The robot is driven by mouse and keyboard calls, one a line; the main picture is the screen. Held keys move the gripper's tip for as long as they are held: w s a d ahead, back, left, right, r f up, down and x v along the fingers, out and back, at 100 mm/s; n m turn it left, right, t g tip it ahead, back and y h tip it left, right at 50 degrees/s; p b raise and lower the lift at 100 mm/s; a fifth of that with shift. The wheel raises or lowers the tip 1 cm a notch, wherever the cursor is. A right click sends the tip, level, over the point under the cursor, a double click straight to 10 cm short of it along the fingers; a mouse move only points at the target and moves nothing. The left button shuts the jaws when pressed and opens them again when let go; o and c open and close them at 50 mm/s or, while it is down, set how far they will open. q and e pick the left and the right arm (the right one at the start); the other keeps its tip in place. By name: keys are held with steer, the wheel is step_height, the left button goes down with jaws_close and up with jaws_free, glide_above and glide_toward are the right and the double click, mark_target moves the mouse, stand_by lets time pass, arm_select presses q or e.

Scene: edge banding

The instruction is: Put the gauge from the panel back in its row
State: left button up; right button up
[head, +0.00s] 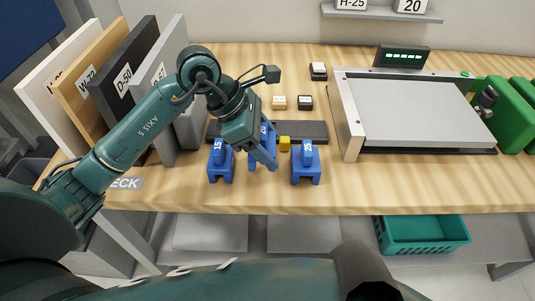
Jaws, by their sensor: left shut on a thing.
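My left gripper (262,152) points down over the bench and is shut on a blue gauge marked 20 (263,129), mostly hidden by the gripper. The gauge is between the blue gauge marked 15 (221,165) on the left and the blue gauge marked 25 (306,165) on the right. A dark grey panel (312,131) lies flat just behind them. I cannot tell whether the held gauge touches the panel or the bench. A small yellow block (285,143) is at the panel's front edge. My right gripper is not in view.
Upright boards, among them D-50 (125,80), stand at the left under my arm. A machine with a grey plate (415,110) fills the right side, with green parts beside it. Small blocks (279,102) lie behind the panel.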

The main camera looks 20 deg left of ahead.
arm_select(q)
steer(key=shift+f, duration=0.65)
step_height(320, 180, down, 2)
steer(key=shift+f, duration=0.55)
steer(key=shift+w, duration=0.1)
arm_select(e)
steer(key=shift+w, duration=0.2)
arm_select(q)
steer(key=o, duration=0.6)
steer(key=shift+f, duration=0.15)
steer(key=o, duration=0.4)
steer(key=shift+o, duration=0.2)
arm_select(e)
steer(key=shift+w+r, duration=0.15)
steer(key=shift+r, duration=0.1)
